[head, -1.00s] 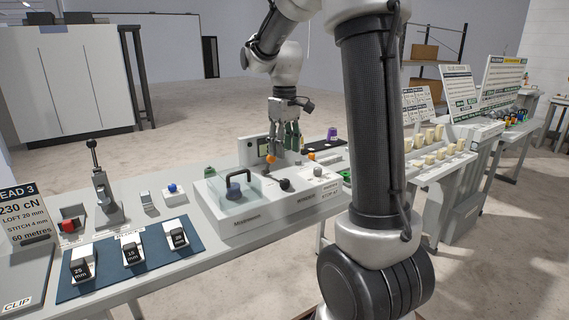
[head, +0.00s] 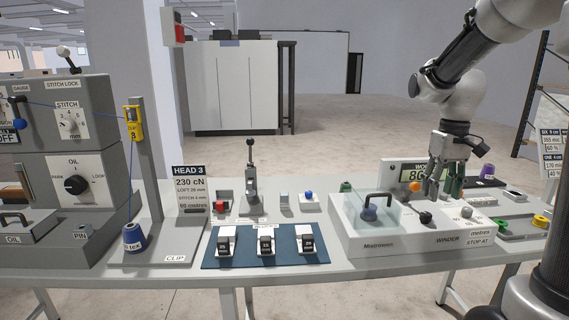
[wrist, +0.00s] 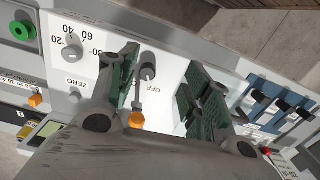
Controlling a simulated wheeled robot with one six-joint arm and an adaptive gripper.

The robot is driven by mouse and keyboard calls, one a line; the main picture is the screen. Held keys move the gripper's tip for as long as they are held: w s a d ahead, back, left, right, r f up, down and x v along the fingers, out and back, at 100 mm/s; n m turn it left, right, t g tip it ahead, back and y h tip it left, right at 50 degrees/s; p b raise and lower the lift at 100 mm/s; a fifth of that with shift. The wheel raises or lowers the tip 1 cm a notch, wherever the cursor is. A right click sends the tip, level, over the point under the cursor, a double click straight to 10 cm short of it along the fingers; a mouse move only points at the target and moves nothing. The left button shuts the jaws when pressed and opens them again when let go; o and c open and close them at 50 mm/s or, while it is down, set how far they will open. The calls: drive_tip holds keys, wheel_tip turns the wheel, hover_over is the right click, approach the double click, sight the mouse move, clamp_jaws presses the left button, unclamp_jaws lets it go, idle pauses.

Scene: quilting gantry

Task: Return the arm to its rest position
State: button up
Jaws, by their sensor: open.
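My gripper (head: 442,190) hangs from my arm over the back of the winder (head: 390,244), at the right in the head view. Its two green-padded fingers stand apart with nothing held between them, as the wrist view (wrist: 162,92) also shows. An orange-tipped lever (head: 416,188) stands close beside the fingers. In the wrist view this lever (wrist: 137,119) shows between the fingers, near the left one, with the word OFF beside it. Whether a finger touches it I cannot tell. My arm is bent and reaches in from the upper right.
Stitch lock unit (head: 62,125) and thread post (head: 146,160) stand at left. The winder has a clear cover with handle (head: 378,197).

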drive_tip(key=s+a+r+t, duration=0.2)
drive_tip(key=s, duration=0.7)
drive_tip(key=s+a+r+m+t, duration=0.1)
drive_tip(key=s+a+r+t, duration=0.1)
drive_tip(key=s, duration=0.8)
drive_tip(key=shift+s+a+t, duration=0.15)
drive_tip(key=shift+a+t, duration=0.05)
drive_tip(key=shift+t, duration=0.1)
drive_tip(key=shift+c, duration=0.5)
